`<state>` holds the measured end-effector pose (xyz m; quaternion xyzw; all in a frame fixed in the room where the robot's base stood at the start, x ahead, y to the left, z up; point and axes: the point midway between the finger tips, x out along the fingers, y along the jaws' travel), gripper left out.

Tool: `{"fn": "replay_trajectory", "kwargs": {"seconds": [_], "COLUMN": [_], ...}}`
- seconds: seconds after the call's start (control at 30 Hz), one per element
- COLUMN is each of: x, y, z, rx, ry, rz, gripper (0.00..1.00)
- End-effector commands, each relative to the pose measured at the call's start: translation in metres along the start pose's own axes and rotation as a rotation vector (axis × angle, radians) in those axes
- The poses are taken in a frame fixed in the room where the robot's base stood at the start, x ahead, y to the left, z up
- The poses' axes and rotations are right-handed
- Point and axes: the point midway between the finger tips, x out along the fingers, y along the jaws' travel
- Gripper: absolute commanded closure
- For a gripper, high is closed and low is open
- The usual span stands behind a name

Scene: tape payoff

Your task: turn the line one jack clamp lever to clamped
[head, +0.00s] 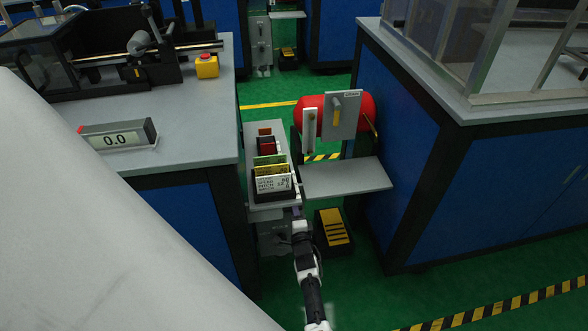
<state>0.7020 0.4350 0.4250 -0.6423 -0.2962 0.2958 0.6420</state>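A payoff stand with a red roll (311,102) is in the gap between two blue benches. In front of the roll is a light grey upright plate (343,118) with a small label at its top, too small to read. A short yellow-orange lever (336,112) is on the plate, roughly upright, its upper end grey. I cannot tell from its angle whether it is clamped. My arm reaches up from the bottom of the picture. My gripper (297,212) is at its far end, low beside the stand and well below the lever. Its fingers are too small and partly hidden to judge.
A grey shelf (346,178) juts out below the roll. Left of it stands a narrow column with cards and a text display (272,186). A black-and-yellow pedal (333,228) is on the floor.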

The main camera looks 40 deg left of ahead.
Motion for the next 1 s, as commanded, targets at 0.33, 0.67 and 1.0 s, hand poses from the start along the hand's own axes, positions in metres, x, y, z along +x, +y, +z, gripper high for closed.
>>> {"fn": "replay_trajectory", "kwargs": {"seconds": [0.33,0.67,1.0], "x": [0.0104,0.01,0.0099], "y": [-0.0008,-0.0005,-0.0004], "z": [0.0006,0.0006,0.0006], "rx": [0.0,0.0,0.0], "ry": [-0.001,0.0,-0.001], "rz": [0.0,0.0,0.0], "gripper": [0.64,0.86,1.0]}}
